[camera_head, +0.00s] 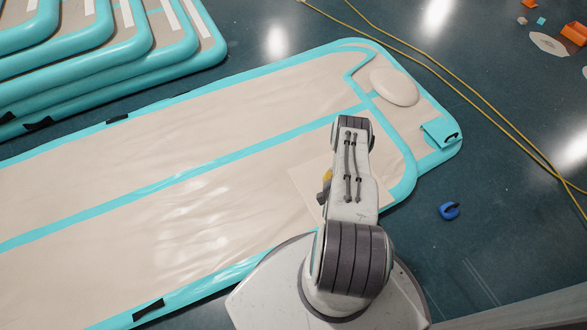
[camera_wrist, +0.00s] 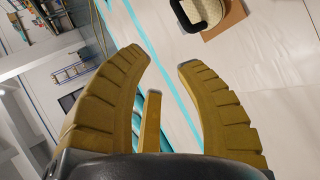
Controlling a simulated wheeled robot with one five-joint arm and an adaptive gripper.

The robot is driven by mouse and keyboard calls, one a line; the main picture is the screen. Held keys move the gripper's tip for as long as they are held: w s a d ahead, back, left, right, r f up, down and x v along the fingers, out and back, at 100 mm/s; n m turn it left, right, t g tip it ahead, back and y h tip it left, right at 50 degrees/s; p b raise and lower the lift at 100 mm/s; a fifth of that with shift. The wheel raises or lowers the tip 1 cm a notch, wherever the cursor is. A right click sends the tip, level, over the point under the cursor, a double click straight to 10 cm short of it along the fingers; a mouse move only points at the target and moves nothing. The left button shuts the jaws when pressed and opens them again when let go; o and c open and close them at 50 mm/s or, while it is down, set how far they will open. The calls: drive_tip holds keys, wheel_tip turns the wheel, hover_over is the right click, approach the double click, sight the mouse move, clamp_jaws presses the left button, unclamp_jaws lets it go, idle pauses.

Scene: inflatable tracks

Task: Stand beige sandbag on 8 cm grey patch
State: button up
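My gripper (camera_wrist: 163,58) has thick ochre fingers, apart with a clear gap between their tips and no sandbag between them. A narrow ochre strip shows between the finger bases; I cannot tell what it is. In the wrist view a beige, rounded thing with a black edge (camera_wrist: 203,10), possibly the sandbag, sits on a brown square (camera_wrist: 232,17); both are cut by the top edge. In the head view my arm hides most of the gripper, which is over the track near a pale square (camera_head: 308,184). I cannot make out a grey patch.
The beige track (camera_head: 120,205) has teal borders. A pale oval pad (camera_head: 394,87) lies near its far right end. A blue object (camera_head: 449,211) lies on the floor to the right. Yellow cables (camera_head: 470,97) cross the floor. Stacked tracks (camera_head: 100,70) stand upper left.

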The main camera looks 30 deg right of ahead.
drive_tip(key=w+a+r+m+y, duration=0.2)
drive_tip(key=w+r+y, duration=0.1)
drive_tip(key=w+r, duration=1.05)
drive_tip(key=a+r+m+g+y, duration=0.1)
drive_tip(key=a+r+m, duration=0.1)
drive_tip(key=a+r, duration=0.5)
drive_tip(key=a+r+m+g+y, duration=0.1)
drive_tip(key=a+r, duration=0.2)
drive_tip(key=r, duration=0.7)
drive_tip(key=s+a+r+m+g+y, duration=0.1)
drive_tip(key=s+a+r+m+g, duration=0.15)
drive_tip(key=s+a+r, duration=0.95)
drive_tip(key=s+a+r+m, duration=0.1)
drive_tip(key=s+a+r, duration=0.1)
drive_tip(key=s, duration=0.6)
drive_tip(key=s+a+r+m+g+y, duration=0.1)
drive_tip(key=s+a+r+m, duration=0.1)
drive_tip(key=s, duration=0.6)
drive_tip(key=shift+a+r, duration=0.65)
drive_tip(key=shift+r, duration=0.7)
drive_tip(key=shift+r+g, duration=0.1)
drive_tip(key=shift+g, duration=0.15)
